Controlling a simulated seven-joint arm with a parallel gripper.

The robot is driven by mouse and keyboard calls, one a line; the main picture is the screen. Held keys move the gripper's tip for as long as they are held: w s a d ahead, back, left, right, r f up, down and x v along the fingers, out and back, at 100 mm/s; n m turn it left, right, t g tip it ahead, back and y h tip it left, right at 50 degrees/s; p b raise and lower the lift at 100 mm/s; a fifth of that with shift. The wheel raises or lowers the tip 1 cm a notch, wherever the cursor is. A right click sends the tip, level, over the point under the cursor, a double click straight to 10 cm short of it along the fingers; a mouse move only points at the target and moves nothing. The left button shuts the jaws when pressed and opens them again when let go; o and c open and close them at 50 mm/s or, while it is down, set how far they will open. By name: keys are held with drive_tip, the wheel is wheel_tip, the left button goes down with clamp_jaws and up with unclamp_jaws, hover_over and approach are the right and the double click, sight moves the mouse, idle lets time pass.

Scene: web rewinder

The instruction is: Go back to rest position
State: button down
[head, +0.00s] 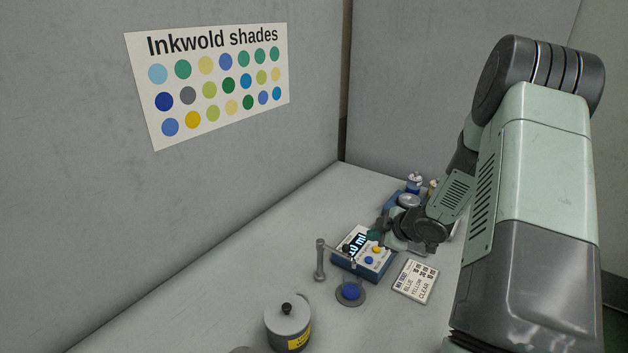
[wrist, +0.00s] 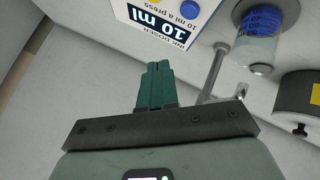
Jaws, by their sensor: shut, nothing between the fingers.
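My gripper (head: 374,237) is low over the bench, beside and partly in front of the ink doser (head: 346,265) in the head view. In the wrist view its two teal fingers (wrist: 155,82) are together with nothing between them. The doser (wrist: 165,30) lies just beyond the fingertips in that view; its display reads 10 ml, with a yellow and a blue button beside it. I cannot tell whether the fingertips touch the doser.
A jar with blue contents (head: 350,292) stands by a grey post (head: 320,262). A lidded grey pot (head: 288,328) is nearer. A printed card (head: 415,281) lies right of the doser. Bottles (head: 414,183) stand behind my gripper. Walls close the left and back; the bench's left is clear.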

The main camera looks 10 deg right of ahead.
drive_tip(key=s+a+r+m+h, duration=0.2)
drive_tip(key=s+r+m+h, duration=0.1)
drive_tip(key=r, duration=1)
drive_tip(key=s+a+r+m+h, duration=0.15)
drive_tip(key=r+m+h, duration=0.25)
drive_tip(key=r, duration=0.9)
drive_tip(key=s+a+r+m+g+y, duration=0.1)
drive_tip(key=s+a, duration=0.3)
drive_tip(key=s, duration=0.5)
drive_tip(key=s+a+r+m+y, duration=0.1)
drive_tip(key=s+a+r+m, duration=0.2)
drive_tip(key=s, duration=0.6)
drive_tip(key=s+a+r+m+g+y, duration=0.1)
drive_tip(key=s+a, duration=0.4)
drive_tip(key=s, duration=0.5)
drive_tip(key=shift+r+m+g, duration=0.3)
drive_tip(key=shift+r+m, duration=0.3)
drive_tip(key=shift+m, duration=0.3)
drive_tip(key=c, duration=1.8)
unclamp_jaws()
